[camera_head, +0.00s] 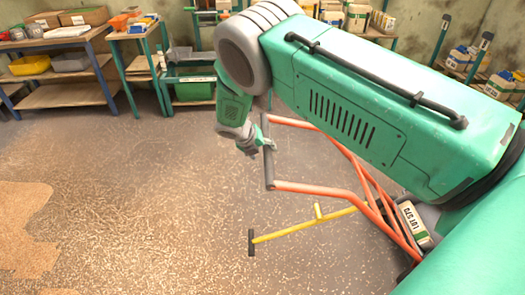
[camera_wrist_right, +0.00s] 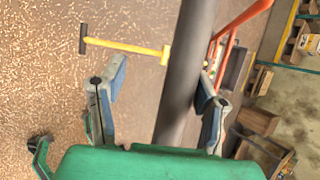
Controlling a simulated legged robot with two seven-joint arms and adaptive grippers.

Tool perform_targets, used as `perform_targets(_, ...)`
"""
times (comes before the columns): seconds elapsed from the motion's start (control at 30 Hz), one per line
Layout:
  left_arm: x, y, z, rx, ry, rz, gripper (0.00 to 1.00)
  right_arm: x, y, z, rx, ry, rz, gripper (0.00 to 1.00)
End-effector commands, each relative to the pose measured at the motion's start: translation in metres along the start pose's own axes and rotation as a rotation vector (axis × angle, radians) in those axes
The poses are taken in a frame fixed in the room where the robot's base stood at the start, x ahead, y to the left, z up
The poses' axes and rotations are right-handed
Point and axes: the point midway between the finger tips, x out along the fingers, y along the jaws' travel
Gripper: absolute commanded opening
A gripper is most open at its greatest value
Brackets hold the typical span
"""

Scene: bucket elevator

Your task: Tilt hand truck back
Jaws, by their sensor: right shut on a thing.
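The hand truck (camera_head: 320,188) has an orange tubular frame with a dark grey grip bar (camera_head: 268,160) across its top. My right gripper (camera_head: 267,145) is shut on this grip bar. In the right wrist view the grip bar (camera_wrist_right: 187,70) passes between the two fingers of the right gripper (camera_wrist_right: 162,105), with a finger on each side. Part of the orange frame (camera_wrist_right: 240,20) shows beyond it. The lower part of the hand truck is partly hidden behind my arm at the right. My left gripper is in neither view.
A yellow T-shaped bar (camera_head: 290,232) with a dark end lies across the hand truck's lower side. A labelled box (camera_head: 413,224) sits by the frame. Workbenches (camera_head: 60,98) and shelves (camera_head: 470,75) line the back. The floor at left is clear.

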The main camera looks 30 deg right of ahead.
Motion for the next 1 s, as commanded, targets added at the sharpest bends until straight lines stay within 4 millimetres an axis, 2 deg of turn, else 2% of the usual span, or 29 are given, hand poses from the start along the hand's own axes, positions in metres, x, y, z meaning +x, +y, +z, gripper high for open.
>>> perform_targets(0.03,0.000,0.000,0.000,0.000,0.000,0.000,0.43,-0.002,0.006,-0.001,-0.002,-0.002,0.012,0.46)
perform_targets(0.37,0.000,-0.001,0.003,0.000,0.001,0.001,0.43,-0.007,0.005,0.000,-0.002,-0.003,0.011,0.46)
perform_targets(0.47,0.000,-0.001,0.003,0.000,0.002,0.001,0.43,-0.020,0.005,0.001,-0.002,-0.005,0.011,0.46)
perform_targets(0.8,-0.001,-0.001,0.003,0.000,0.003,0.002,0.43,-0.090,0.002,0.001,-0.001,-0.006,0.007,0.46)
perform_targets(1.0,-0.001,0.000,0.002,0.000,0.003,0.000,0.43,-0.112,-0.001,0.001,0.000,-0.001,0.006,0.46)
